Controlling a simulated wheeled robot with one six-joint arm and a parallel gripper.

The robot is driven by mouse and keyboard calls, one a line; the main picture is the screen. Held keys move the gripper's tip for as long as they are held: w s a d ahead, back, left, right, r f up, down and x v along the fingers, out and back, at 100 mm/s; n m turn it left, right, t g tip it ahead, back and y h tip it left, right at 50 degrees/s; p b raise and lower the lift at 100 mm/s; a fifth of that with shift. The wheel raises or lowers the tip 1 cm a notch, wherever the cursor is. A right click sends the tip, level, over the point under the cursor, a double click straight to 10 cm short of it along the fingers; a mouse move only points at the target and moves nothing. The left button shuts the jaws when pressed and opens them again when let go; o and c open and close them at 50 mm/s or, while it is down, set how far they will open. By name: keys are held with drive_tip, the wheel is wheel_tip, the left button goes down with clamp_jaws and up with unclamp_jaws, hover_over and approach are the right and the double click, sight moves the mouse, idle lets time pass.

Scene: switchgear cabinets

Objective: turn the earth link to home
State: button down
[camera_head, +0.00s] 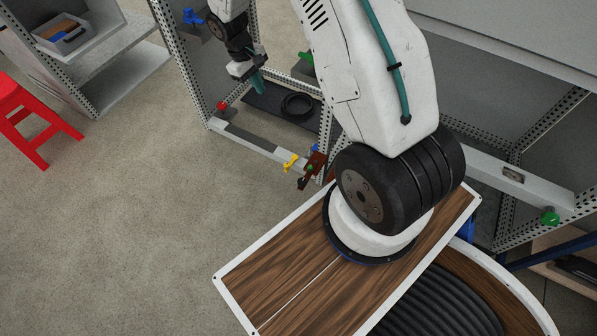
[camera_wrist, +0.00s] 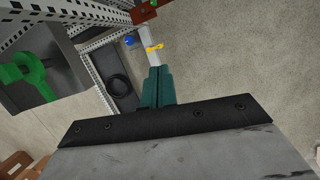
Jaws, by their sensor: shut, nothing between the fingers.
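My gripper (camera_head: 257,83) hangs in front of the open cabinet frame, pointing down; its teal fingers (camera_wrist: 157,86) are together and empty. No part is marked plainly as the earth link. A large green handle (camera_wrist: 32,75) sits on a grey panel at the left of the wrist view, apart from the fingers. A yellow handle (camera_head: 290,162) is on the low front rail and also shows beyond the fingertips in the wrist view (camera_wrist: 155,48). A blue knob (camera_head: 314,148) and a red-brown block (camera_head: 315,166) are beside it. The gripper touches none of these.
A red knob (camera_head: 222,106) is on the rail's left end, a blue handle (camera_head: 192,16) on the upper left frame. A black ring (camera_head: 297,105) lies inside the cabinet. Another green knob (camera_head: 549,217) is at right. A red stool (camera_head: 30,115) stands left; the floor between is clear.

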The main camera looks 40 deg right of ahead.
sight(309, 172)
wheel_tip(309, 172, down, 21)
drive_tip(key=s+d+n+g, duration=0.1)
drive_tip(key=s+d, duration=0.1)
drive_tip(key=s+x, duration=0.2)
drive_tip(key=x, duration=0.9)
drive_tip(key=s+r+x, duration=0.1)
drive_tip(key=s+x, duration=0.1)
drive_tip(key=x, duration=0.8)
drive_tip(key=shift+s+a+f+n+g, duration=0.2)
drive_tip(key=shift+s+n+g, duration=0.1)
drive_tip(key=shift+s+g, duration=0.1)
